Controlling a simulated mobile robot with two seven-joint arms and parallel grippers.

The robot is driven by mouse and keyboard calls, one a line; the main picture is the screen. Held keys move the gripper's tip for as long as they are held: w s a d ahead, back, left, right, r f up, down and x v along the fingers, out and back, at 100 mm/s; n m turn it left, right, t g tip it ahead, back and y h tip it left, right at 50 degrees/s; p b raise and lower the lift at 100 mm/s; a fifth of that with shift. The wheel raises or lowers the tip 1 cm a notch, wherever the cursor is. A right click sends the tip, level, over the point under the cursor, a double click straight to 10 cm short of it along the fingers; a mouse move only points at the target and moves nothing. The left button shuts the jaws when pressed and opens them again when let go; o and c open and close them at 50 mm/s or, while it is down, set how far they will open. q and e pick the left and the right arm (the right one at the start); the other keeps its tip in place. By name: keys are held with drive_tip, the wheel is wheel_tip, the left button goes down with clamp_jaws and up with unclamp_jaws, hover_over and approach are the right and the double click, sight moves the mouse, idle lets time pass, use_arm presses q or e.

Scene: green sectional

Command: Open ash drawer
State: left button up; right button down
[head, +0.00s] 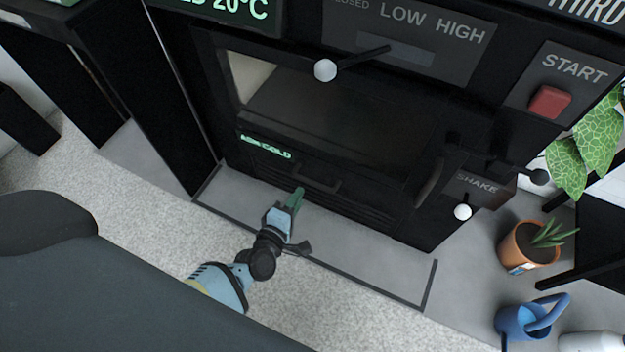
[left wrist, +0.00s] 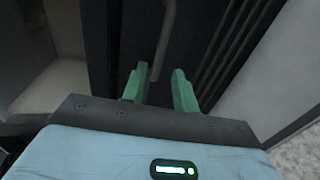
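The ash drawer (head: 290,172) is a black panel low on the black stove front, under the window. It looks shut, flush with the front. A green label (head: 265,147) that seems to read "ASH COLD" is above it. Its dark bar handle (head: 322,184) also shows in the left wrist view (left wrist: 165,38). My left gripper (head: 297,198), with green fingers, is low in front of the drawer. In the left wrist view the fingers (left wrist: 160,88) are apart, and the handle's lower end lies between them, nearer the left finger. Contact cannot be told. My right gripper is out of view.
A grey hearth slab (head: 375,240) with a dark edge lies below the stove. A potted plant (head: 528,246) and a blue watering can (head: 524,322) stand right. Speckled floor (head: 130,200) is clear at left.

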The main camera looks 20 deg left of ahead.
sight(309, 180)
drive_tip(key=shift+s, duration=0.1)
